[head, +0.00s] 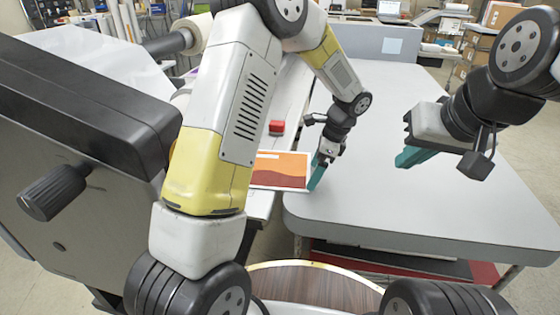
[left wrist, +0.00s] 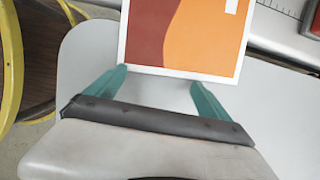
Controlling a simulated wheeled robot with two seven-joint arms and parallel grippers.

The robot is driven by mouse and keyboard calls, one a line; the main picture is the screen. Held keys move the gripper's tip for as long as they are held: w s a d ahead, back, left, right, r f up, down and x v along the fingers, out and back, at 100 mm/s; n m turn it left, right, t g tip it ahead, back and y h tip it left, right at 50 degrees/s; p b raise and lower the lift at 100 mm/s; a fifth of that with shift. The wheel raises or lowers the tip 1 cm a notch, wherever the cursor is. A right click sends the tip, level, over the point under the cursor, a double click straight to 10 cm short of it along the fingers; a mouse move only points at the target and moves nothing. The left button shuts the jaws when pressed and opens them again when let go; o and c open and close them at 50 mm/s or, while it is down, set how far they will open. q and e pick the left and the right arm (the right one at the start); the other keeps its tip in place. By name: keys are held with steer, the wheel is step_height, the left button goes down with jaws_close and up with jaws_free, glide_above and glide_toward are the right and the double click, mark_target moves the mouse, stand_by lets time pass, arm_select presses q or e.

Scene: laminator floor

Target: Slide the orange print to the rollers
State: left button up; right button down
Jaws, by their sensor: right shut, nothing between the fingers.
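The orange print (head: 280,170), with orange and dark red areas and a white border, lies flat at the laminator bed's edge beside the grey table. It also shows in the left wrist view (left wrist: 185,35). My left gripper (head: 316,182) is over the print's right edge. In the left wrist view its teal fingers (left wrist: 160,78) are spread apart at the print's near white edge, with nothing gripped. Whether they touch it I cannot tell. My right gripper (head: 408,158) is shut and empty above the grey table. My left arm hides part of the laminator, and I cannot make out the rollers.
The laminator's dark housing with a knob (head: 54,191) stands at left. A red block (head: 277,127) sits on the bed beyond the print. The grey table (head: 400,205) at right has a clear top. A wood-topped round stool (head: 312,285) is at the front.

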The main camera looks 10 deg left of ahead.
mark_target(296, 171)
arm_select(q)
steer(key=shift+w+a, duration=0.1)
steer(key=shift+a, duration=1.45)
steer(key=shift+d, duration=0.3)
stand_by(0.3)
steer(key=shift+w, duration=0.6)
steer(key=shift+a, duration=0.45)
steer(key=shift+a, duration=1.1)
steer(key=shift+d, duration=0.3)
steer(key=shift+w, duration=0.3)
